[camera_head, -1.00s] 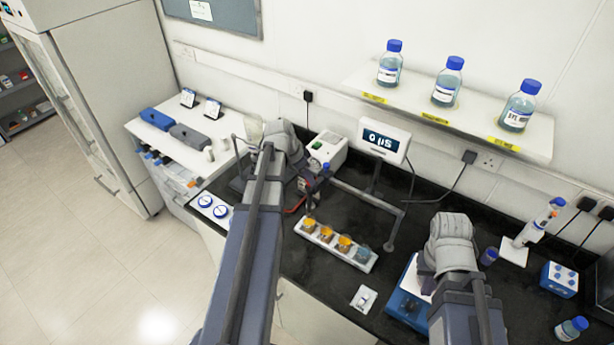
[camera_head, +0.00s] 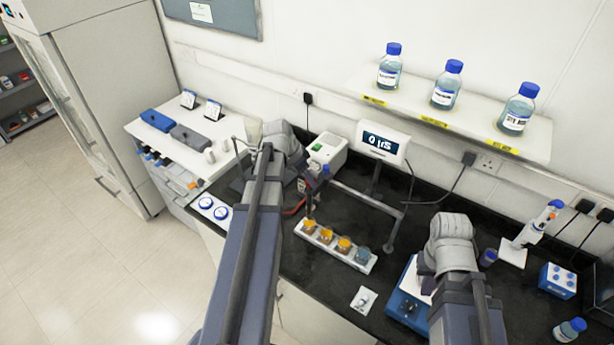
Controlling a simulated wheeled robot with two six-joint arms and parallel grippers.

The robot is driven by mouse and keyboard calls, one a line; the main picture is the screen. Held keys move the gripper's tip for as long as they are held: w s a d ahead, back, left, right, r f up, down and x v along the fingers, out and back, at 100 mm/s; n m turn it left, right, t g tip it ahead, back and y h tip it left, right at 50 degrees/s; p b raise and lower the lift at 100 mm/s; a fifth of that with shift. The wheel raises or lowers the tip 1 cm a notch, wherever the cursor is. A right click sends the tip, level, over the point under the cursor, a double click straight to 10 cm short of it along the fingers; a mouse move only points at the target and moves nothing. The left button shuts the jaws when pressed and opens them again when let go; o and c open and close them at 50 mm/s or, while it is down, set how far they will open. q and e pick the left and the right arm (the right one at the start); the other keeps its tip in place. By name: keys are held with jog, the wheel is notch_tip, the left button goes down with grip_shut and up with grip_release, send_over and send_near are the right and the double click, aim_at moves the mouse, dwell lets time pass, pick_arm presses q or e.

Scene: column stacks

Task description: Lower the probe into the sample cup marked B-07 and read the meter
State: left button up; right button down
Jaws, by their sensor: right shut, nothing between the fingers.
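A white sample rack (camera_head: 300,231) on the black bench holds several cups in a row. Three have orange contents, such as the front-left cup (camera_head: 309,227); the right-end cup (camera_head: 362,254) looks blue-grey. Labels are too small to read, so I cannot tell which is B-07. A slim dark probe (camera_head: 310,205) hangs upright near the left-end cup; whether its tip is inside is unclear. The meter (camera_head: 382,142) behind shows "0 µS". My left gripper (camera_head: 304,184) is mostly hidden near the probe's top; its jaws are unclear. My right gripper (camera_head: 424,266) is shut and empty, beside a blue-and-white device.
A grey stand (camera_head: 402,215) with a horizontal bar is behind the rack. The blue-and-white device (camera_head: 404,308) is right of the rack. A small white item (camera_head: 363,299) lies in front. Blue-capped bottles (camera_head: 446,87) stand on the wall shelf. Bare bench lies between rack and stand.

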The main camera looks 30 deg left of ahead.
pick_arm(q)
jog(key=d+p+v, duration=0.1)
jog(key=p+v, duration=0.3)
jog(key=v, duration=0.1)
jog(key=s+a, duration=0.6)
jog(key=s, duration=0.4)
jog(key=shift+s+a+f+b, duration=0.15)
jog(key=shift+s+f+b, duration=0.15)
jog(key=shift+b, duration=0.1)
